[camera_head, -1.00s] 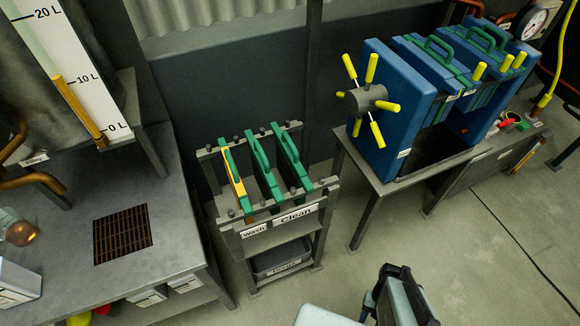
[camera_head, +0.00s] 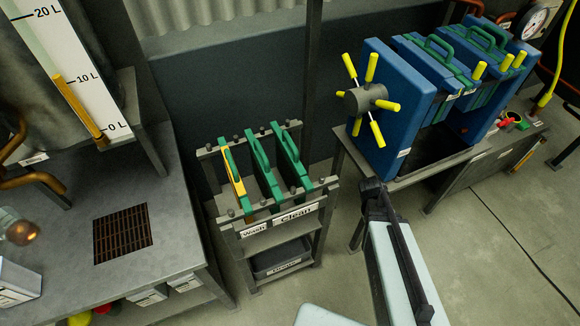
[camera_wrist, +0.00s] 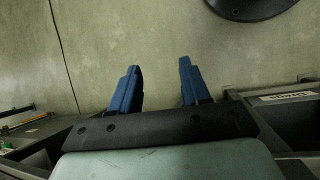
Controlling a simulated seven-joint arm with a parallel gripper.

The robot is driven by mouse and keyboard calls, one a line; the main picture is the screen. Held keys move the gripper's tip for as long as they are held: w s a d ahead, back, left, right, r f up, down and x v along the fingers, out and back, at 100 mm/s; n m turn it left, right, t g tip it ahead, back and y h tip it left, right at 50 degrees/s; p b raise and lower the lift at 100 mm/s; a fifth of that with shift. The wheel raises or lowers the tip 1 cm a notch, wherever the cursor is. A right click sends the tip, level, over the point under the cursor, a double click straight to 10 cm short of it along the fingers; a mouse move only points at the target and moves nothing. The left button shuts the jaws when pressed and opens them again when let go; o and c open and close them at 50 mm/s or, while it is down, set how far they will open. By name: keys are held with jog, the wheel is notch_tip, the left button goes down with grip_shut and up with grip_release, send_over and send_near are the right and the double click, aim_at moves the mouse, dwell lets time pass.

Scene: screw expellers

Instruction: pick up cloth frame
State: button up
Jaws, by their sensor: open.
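Two green cloth frames (camera_head: 265,172) and (camera_head: 290,157) hang upright side by side in the grey rack (camera_head: 322,196), behind its "Clean" label. A yellow-and-green frame (camera_head: 232,170) hangs to their left, behind the "Wash" label. My gripper (camera_wrist: 158,88) shows two blue fingers spread apart with nothing between them in the wrist view. In the head view its dark end (camera_head: 372,190) is right of the rack and in front of the press table; its fingers cannot be made out there. No cloth frame can be made out in the wrist view.
The blue press (camera_head: 378,143) with yellow spokes and green-handled plates stands on a table at the upper right. A grey bench (camera_head: 165,225) with a grate fills the left. A dark bin (camera_head: 283,260) sits low in the rack.

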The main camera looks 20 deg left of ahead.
jog(key=w+a+r+n+t+h, duration=0.1)
jog(key=w+a+r, duration=0.2)
jog(key=r, duration=0.2)
jog(key=w+a+r+n+t, duration=0.1)
jog(key=w+a+r, duration=0.2)
jog(key=w+r, duration=0.15)
jog(key=t+y, duration=0.6)
jog(key=y, duration=0.3)
send_near(290, 141)
jog(key=shift+g, duration=0.3)
jog(key=shift+w+x, duration=0.15)
jog(key=shift+x, duration=2.6)
jog(key=shift+w+x, duration=0.15)
jog(key=shift+x, duration=2.55)
jog(key=shift+r, duration=0.1)
grip_shut()
